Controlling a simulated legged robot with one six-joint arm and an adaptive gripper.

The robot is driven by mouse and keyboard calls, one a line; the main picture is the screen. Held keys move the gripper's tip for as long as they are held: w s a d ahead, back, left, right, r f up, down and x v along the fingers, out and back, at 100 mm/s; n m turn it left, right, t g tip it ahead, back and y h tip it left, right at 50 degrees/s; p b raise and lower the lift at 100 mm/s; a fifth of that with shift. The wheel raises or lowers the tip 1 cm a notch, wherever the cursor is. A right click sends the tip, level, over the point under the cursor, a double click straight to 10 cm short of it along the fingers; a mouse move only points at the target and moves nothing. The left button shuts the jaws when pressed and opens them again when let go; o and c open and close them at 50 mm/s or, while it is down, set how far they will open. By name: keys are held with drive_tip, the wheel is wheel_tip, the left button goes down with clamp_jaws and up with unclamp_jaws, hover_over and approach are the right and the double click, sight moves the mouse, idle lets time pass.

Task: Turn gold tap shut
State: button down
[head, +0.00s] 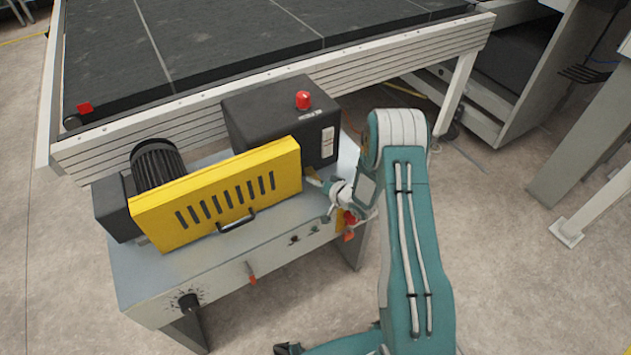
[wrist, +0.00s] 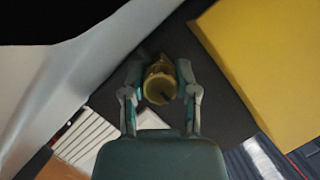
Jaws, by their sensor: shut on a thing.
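The gold tap (wrist: 158,88) shows in the wrist view as a small rounded gold piece between my gripper's two fingers. My gripper (wrist: 157,78) is shut on it, one finger on each side. In the head view my gripper (head: 322,184) reaches the right end of the machine, beside the yellow guard (head: 217,196). A small gold bit of the tap (head: 312,174) shows at its tips. The rest of the tap is hidden by the fingers, and I cannot tell how far it is turned.
A dark box (head: 280,125) with a red button (head: 303,100) stands behind the guard. A black motor (head: 157,164) sits at the left. The grey machine top (head: 215,262) has knobs at its front. A large conveyor table (head: 190,50) stands behind.

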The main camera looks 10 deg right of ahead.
drive_tip(key=shift+d, duration=0.1)
drive_tip(key=c, duration=0.7)
unclamp_jaws()
drive_tip(key=shift+o, duration=0.2)
drive_tip(key=v, duration=1.1)
drive_tip(key=shift+s+d, duration=0.2)
drive_tip(key=shift+s, duration=0.15)
drive_tip(key=shift+r, duration=0.1)
